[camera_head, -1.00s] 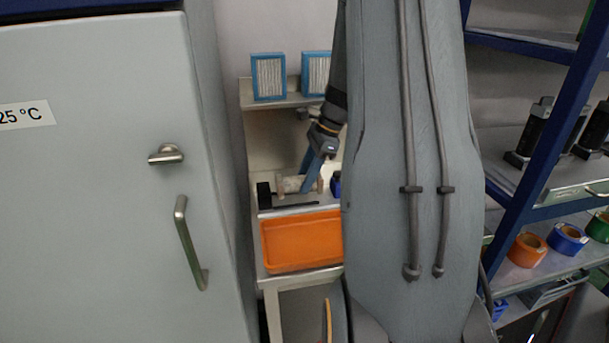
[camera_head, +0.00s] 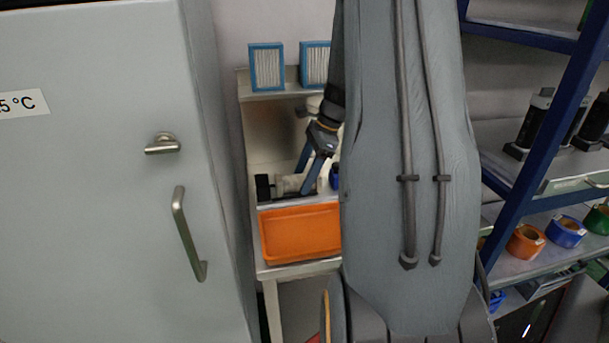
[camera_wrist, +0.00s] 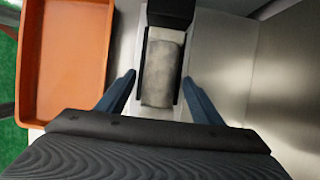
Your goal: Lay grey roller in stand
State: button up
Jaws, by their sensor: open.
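The grey roller (camera_wrist: 162,68) is a mottled pale grey cylinder. In the wrist view it lies lengthwise between the dark side rails of the black stand (camera_wrist: 171,12), with the stand's block at its far end. In the head view the roller (camera_head: 287,184) lies level beside the stand's upright block (camera_head: 263,188) on the bench; its right part is behind my fingers. My gripper (camera_wrist: 159,77) is open, with one blue finger on each side of the roller and a visible gap to it. My gripper also shows in the head view (camera_head: 303,182), pointing down at the roller.
An orange tray (camera_head: 300,259) sits on the bench in front of the stand. Blue-framed filters (camera_head: 267,68) stand on the shelf above. A large grey cabinet (camera_head: 95,180) is at left, and a blue-framed rack (camera_head: 545,150) at right. Bare metal bench lies beside the stand.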

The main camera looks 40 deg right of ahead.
jog(key=shift+b+v, duration=0.8)
jog(key=shift+v, duration=3.15)
